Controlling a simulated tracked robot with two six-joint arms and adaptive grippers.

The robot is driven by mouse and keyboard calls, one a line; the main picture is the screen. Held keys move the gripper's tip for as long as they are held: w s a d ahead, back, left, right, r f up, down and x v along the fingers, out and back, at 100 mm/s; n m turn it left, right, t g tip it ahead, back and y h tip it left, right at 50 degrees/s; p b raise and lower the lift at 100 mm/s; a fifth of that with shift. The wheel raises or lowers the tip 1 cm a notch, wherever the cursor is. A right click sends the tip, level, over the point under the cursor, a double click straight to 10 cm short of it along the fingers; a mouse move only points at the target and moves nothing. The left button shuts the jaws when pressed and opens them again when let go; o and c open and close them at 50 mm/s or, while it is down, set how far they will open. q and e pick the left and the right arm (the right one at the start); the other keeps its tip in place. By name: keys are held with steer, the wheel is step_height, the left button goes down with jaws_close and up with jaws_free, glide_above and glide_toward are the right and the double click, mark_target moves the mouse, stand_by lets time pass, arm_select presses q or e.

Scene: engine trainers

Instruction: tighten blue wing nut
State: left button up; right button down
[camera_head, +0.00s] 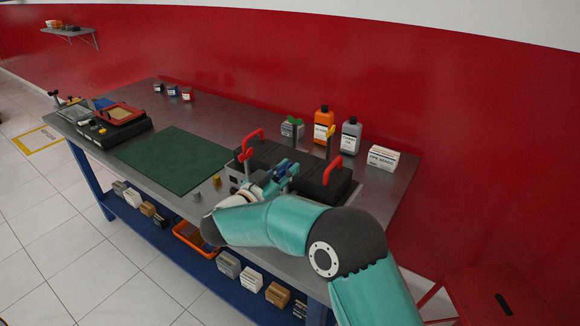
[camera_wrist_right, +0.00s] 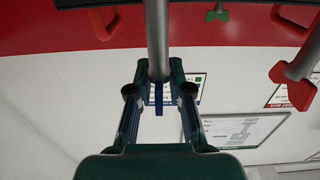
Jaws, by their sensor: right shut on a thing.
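The blue wing nut (camera_wrist_right: 158,98) is at the end of a grey metal post, between the fingers of my right gripper (camera_wrist_right: 160,88). My right gripper is shut on it; its body hides part of the nut. In the head view, my right gripper (camera_head: 283,172) is at the front of the black engine trainer (camera_head: 258,152), and a bit of the blue wing nut (camera_head: 293,169) shows by its fingers. A red wing nut (camera_head: 245,155), a green wing nut (camera_head: 295,122) and a yellow wing nut (camera_head: 331,130) stand on other posts. My left gripper is not in view.
Red handles (camera_head: 332,169) rise from the trainer. An orange bottle (camera_head: 323,128), a grey bottle (camera_head: 351,137) and a white box (camera_head: 383,158) stand behind it. A green mat (camera_head: 175,158) lies clear on the left, with a dark device (camera_head: 125,126) beyond.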

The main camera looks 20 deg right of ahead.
steer(key=shift+r, duration=0.3)
steer(key=c, duration=1.4)
jaws_free()
steer(key=shift+w, duration=0.1)
steer(key=shift+o, duration=0.4)
steer(key=shift+f, duration=0.2)
steer(key=v, duration=1.2)
steer(key=shift+f, duration=0.1)
